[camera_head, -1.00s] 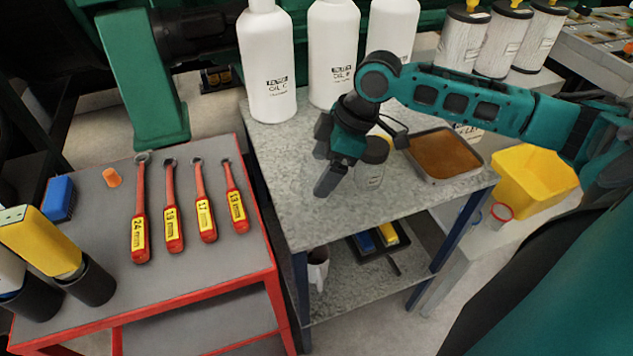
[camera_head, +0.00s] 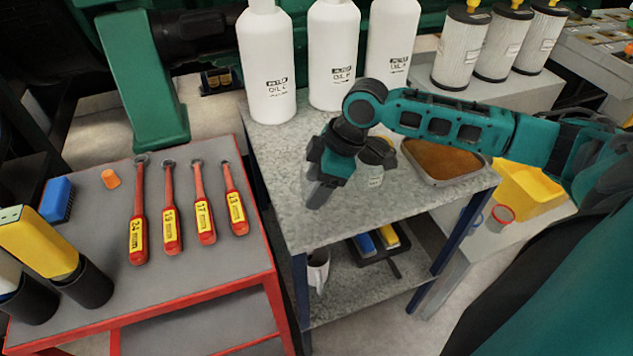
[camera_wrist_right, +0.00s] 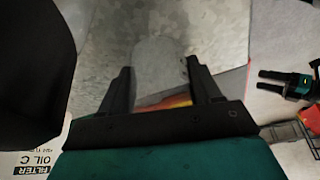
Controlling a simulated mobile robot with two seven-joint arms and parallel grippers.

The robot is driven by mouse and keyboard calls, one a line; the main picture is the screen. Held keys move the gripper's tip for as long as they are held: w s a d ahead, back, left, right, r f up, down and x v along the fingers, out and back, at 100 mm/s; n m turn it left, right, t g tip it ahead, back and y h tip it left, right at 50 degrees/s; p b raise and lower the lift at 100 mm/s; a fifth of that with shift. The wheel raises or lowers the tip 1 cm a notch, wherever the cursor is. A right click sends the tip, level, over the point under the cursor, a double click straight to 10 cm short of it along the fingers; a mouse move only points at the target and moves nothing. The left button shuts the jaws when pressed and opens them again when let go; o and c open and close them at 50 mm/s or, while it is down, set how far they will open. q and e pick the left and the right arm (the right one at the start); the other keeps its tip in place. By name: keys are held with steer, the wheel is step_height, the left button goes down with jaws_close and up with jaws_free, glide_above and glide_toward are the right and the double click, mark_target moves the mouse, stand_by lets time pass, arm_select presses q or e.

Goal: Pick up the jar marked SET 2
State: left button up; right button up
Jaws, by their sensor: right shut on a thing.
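My right gripper (camera_head: 318,188) is low over the left front part of the grey bench top. In the right wrist view its two dark fingers (camera_wrist_right: 158,88) stand on either side of a clear, glassy jar (camera_wrist_right: 158,62), shut on it. In the head view the gripper mostly hides this jar, and no marking on it can be read. Another small jar (camera_head: 376,177) with a pale label stands behind the wrist, partly covered; its marking is too small to read. My left gripper (camera_wrist_right: 280,82) shows small at the right of the wrist view, its fingers apart and empty.
White oil bottles (camera_head: 266,70) line the bench's back. A tray of brown liquid (camera_head: 443,158) sits at right, near a yellow bin (camera_head: 535,188). A red-edged cart (camera_head: 195,285) with several red-handled wrenches (camera_head: 169,215) stands left. The bench's front (camera_head: 345,225) is clear.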

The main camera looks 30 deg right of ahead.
steer(key=shift+c, duration=0.9)
steer(key=shift+r, duration=0.15)
